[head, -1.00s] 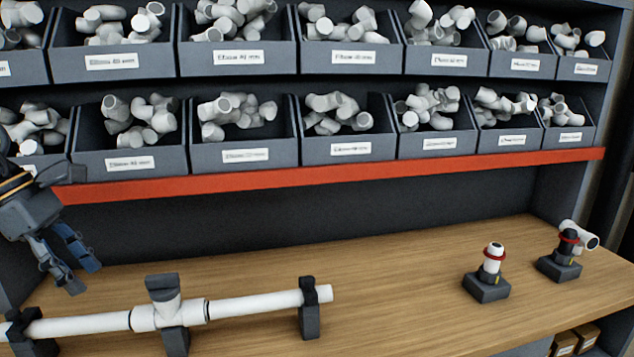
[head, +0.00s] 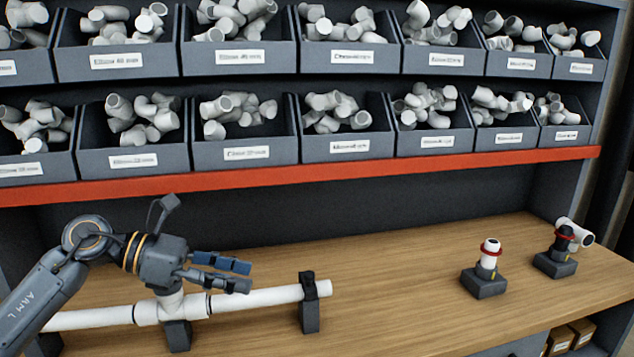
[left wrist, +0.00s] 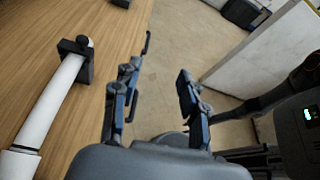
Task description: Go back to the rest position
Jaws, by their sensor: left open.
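My left gripper (head: 248,274) is open and empty in the head view, over the workbench and in front of the white pipe assembly. In the left wrist view its two fingers (left wrist: 158,98) are spread, with the floor showing between and beyond them. The white pipe (head: 262,297) lies along the front left of the bench on dark supports. It also shows at the left of the left wrist view (left wrist: 48,105). The middle of the pipe is partly hidden by my left arm. My right gripper is not in view.
Shelves of labelled grey bins (head: 245,151) rise behind, above a red rail (head: 330,171). The bench (head: 400,270) is clear in the middle.

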